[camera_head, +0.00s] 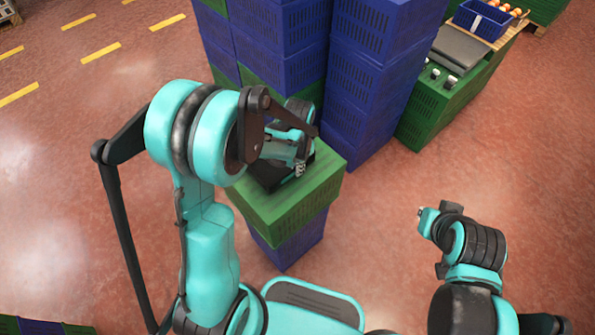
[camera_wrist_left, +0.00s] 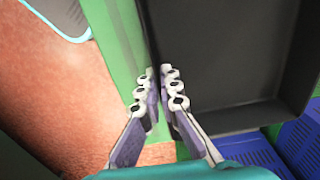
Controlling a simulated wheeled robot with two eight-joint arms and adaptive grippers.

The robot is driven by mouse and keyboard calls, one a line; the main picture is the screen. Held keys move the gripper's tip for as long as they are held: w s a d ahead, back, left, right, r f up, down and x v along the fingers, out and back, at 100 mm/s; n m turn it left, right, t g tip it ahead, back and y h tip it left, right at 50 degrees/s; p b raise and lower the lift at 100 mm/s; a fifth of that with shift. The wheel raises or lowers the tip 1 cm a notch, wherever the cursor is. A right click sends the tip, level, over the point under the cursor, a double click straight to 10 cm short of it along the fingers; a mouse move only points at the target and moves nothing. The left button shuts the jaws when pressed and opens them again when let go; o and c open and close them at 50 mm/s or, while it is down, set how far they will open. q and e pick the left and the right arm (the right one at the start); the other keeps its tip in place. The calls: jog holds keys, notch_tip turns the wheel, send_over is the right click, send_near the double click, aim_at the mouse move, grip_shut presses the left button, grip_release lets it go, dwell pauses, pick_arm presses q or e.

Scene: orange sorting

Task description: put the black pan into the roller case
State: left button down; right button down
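The black pan (camera_head: 268,178) lies on top of a green crate in the head view, partly hidden by my left arm. Its dark floor and raised walls fill the upper right of the left wrist view (camera_wrist_left: 215,55). My left gripper (camera_head: 302,168) is at the pan's edge. In the left wrist view its fingers (camera_wrist_left: 160,88) are close together, one on each side of the pan's left wall, and look shut on it. My right arm's end (camera_head: 430,217) is at the lower right, away from the pan; its fingers are not clear. I cannot identify the roller case.
The green crate (camera_head: 262,222) sits on a blue crate (camera_head: 288,242). Tall blue crate stacks (camera_head: 365,85) stand close behind. A green crate row (camera_head: 425,118) at upper right bears a dark grey slab (camera_head: 462,48) and a blue bin (camera_head: 482,22). The red floor on the right is free.

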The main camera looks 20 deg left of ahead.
pick_arm(q)
jog(key=shift+f, duration=0.45)
jog(key=shift+f, duration=0.2)
jog(key=c, duration=1.7)
grip_release()
jog(key=shift+r, duration=0.1)
